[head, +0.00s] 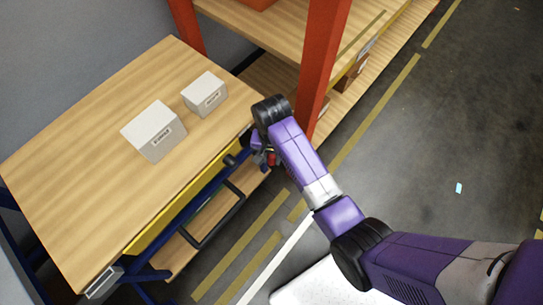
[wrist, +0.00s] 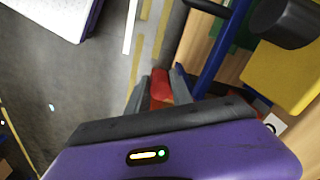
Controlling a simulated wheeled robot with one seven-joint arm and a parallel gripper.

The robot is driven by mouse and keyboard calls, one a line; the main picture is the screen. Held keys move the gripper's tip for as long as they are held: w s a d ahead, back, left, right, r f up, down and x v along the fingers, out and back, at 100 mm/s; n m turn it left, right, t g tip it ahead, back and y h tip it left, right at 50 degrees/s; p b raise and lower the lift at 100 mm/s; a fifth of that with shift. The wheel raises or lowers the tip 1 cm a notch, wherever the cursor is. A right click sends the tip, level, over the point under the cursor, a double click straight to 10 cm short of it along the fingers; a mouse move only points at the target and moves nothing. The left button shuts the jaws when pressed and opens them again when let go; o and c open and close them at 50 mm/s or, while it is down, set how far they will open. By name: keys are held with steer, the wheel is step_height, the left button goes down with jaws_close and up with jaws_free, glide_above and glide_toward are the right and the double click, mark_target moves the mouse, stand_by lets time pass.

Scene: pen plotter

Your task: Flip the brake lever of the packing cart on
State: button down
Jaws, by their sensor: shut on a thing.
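The packing cart (head: 75,180) has a wooden top, a yellow side rail and a blue frame, and stands at the left in the head view. My gripper (head: 268,157) is low beside the cart's right-hand corner. In the wrist view my gripper (wrist: 158,90) has its two grey fingers on either side of a red piece, the brake lever (wrist: 160,80), and is shut on it. A bit of red also shows at the fingers in the head view. The lever's base and pivot are hidden, so I cannot tell its set position.
Two pale boxes (head: 154,131) (head: 205,93) stand on the cart top. A black handle (head: 216,215) sticks out from the cart's side. A shelf with an orange post (head: 322,60) is close behind my arm.

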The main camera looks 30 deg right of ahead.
steer(key=w+d+n+p, duration=0.3)
steer(key=d+n+p, duration=0.2)
steer(key=d+n, duration=0.4)
steer(key=shift+n, duration=1.1)
steer(key=shift+w+d, duration=0.1)
steer(key=c, duration=1.1)
jaws_free()
steer(key=shift+r, duration=0.1)
